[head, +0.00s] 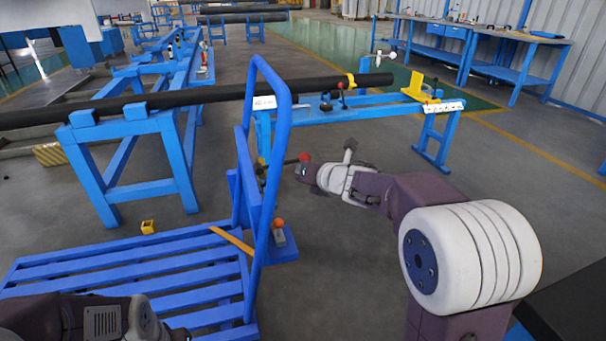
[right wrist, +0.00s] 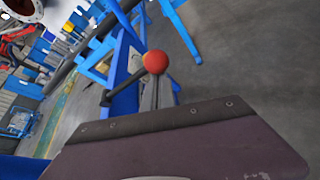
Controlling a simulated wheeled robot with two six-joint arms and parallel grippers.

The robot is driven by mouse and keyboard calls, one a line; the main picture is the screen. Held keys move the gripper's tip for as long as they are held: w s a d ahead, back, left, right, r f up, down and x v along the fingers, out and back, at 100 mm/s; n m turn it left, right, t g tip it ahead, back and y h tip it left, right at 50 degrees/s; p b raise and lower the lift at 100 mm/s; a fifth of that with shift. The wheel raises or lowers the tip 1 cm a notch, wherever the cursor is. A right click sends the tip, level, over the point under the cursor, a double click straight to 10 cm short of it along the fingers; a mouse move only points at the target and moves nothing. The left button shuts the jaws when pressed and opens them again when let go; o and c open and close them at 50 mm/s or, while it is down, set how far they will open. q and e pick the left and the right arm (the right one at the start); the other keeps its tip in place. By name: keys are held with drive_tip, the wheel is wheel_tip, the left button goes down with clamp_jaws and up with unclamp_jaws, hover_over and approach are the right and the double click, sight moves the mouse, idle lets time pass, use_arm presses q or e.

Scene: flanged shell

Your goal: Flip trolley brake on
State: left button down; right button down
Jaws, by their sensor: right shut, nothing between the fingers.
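The blue trolley (head: 120,262) has a slatted deck and a tall tube handle (head: 284,110). A black lever with a red ball knob (head: 304,157) sticks out from beside its upright. The knob also shows in the right wrist view (right wrist: 155,61), with its rod running down to the left. My right gripper (head: 303,171) is shut and empty, close to the knob; I cannot tell whether they touch. A second, orange-red knob (head: 278,223) stands on a small grey block lower on the trolley. My left gripper (head: 178,334) is at the bottom edge, its fingers not clearly visible.
A long dark pipe (head: 200,96) lies across blue stands (head: 130,130) behind the trolley. A blue bench frame (head: 350,112) with a yellow clamp (head: 424,92) stands beyond my right gripper. A small yellow block (head: 148,227) lies by the deck.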

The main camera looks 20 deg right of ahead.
drive_tip(key=shift+n, duration=0.3)
drive_tip(key=r+p, duration=0.2)
drive_tip(key=r, duration=0.1)
drive_tip(key=r+p, duration=0.1)
drive_tip(key=r, duration=0.1)
drive_tip(key=shift+a, duration=0.3)
drive_tip(key=shift+a+r+p, duration=0.35)
drive_tip(key=shift+r+p, duration=0.4)
drive_tip(key=shift+p, duration=0.05)
drive_tip(key=p, duration=0.3)
approach(302, 154)
drive_tip(key=s+a+r, duration=0.2)
drive_tip(key=shift+a+r, duration=0.1)
drive_tip(key=shift+r, duration=0.3)
